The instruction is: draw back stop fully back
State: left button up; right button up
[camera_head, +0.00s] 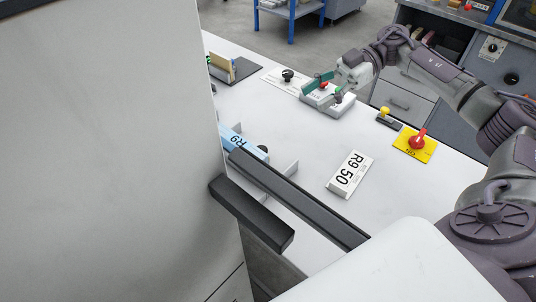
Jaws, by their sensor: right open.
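My right gripper (328,89) is open, with its teal-padded fingers low over a white control block (343,106) that carries a red knob (323,87). The fingers hide part of the block, and I cannot tell whether they touch it. No part is clearly marked as the back stop. My left gripper is not in view.
A large grey panel (110,150) with a black bar handle (250,213) blocks the left side. A white R9 50 sign (350,174), a yellow plate with a red switch (415,147) and a yellow-knobbed lever (384,114) stand on the worktop.

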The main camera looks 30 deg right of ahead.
jog(key=b, duration=0.4)
send_near(264, 148)
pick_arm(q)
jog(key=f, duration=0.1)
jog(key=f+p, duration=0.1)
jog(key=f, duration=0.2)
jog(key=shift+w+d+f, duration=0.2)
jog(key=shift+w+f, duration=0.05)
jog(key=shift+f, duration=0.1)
pick_arm(e)
jog(key=x, duration=0.9)
jog(key=shift+a, duration=0.1)
jog(key=shift+c, duration=0.4)
grip_shut()
